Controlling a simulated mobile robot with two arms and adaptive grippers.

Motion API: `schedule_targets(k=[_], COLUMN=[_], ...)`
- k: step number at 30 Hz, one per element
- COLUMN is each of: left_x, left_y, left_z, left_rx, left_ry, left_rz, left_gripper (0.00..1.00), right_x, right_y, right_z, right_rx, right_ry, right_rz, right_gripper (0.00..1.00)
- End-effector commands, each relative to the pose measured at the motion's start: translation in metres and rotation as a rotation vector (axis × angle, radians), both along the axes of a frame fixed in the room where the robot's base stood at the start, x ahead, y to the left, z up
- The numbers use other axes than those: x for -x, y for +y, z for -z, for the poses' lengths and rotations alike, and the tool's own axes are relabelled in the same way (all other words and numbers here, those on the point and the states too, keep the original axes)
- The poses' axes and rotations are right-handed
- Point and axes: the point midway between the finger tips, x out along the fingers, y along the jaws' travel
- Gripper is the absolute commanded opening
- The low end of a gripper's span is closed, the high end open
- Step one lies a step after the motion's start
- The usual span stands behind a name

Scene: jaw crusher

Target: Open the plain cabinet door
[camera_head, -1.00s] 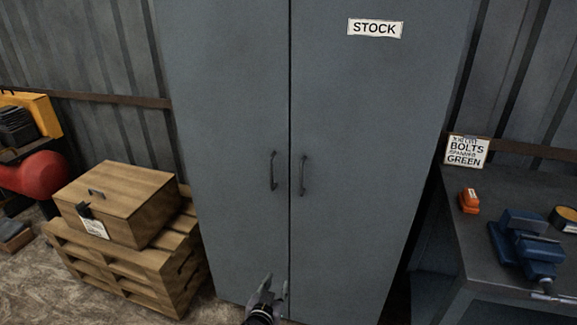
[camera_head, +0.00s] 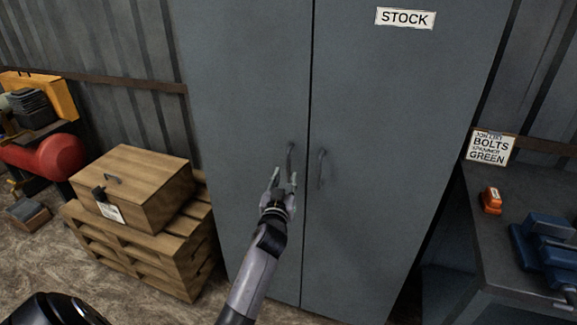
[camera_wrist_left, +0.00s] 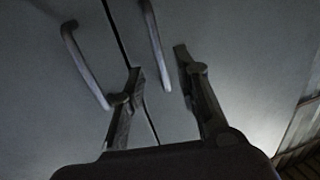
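The grey cabinet has two closed doors. The plain left door (camera_head: 245,90) has no label and carries a dark vertical handle (camera_head: 290,157) near the middle seam. The right door (camera_head: 400,110) bears a STOCK sign and has its own handle (camera_head: 321,168). My left gripper (camera_head: 283,178) is open just below the plain door's handle and overlaps its lower end. In the left wrist view, two handles show: one lies between the fingertips (camera_wrist_left: 157,62), the other left of them. I cannot tell whether anything touches. My right gripper is out of view.
A wooden box (camera_head: 150,175) sits on stacked pallets (camera_head: 165,240) left of the cabinet. A workbench (camera_head: 500,255) with a blue vise (camera_head: 548,248) and an orange item (camera_head: 491,200) stands on the right. A red tank (camera_head: 50,153) is at the far left.

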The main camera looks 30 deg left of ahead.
Motion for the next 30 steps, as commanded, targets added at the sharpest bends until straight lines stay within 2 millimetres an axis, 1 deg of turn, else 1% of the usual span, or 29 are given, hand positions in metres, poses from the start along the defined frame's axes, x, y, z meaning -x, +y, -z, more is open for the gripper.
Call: schedule_targets(k=[1, 3, 6, 10, 15, 23, 30], left_x=[-0.011, -0.023, -0.038, -0.051, -0.057, -0.058, -0.058], left_y=[0.005, 0.011, 0.018, 0.023, 0.027, 0.027, 0.026], left_z=[-0.002, -0.001, 0.000, 0.000, 0.000, 0.000, 0.000], left_rx=[0.000, -0.001, 0.000, 0.000, 0.000, 0.000, 0.000], left_ry=[0.000, 0.000, 0.001, 0.000, 0.000, 0.000, 0.000], left_rz=[-0.001, -0.001, -0.001, 0.000, 0.000, 0.000, 0.000], left_gripper=[0.30, 0.30, 0.30, 0.30, 0.30, 0.30, 0.14], right_x=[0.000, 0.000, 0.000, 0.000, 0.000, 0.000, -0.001], right_y=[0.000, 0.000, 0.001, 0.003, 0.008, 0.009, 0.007], right_z=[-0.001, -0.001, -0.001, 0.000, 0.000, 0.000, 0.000], right_rx=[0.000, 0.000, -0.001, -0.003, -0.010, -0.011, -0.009], right_ry=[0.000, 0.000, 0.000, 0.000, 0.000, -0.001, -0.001], right_rz=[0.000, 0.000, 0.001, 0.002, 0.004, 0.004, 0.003], right_gripper=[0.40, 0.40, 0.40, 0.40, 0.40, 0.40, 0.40])
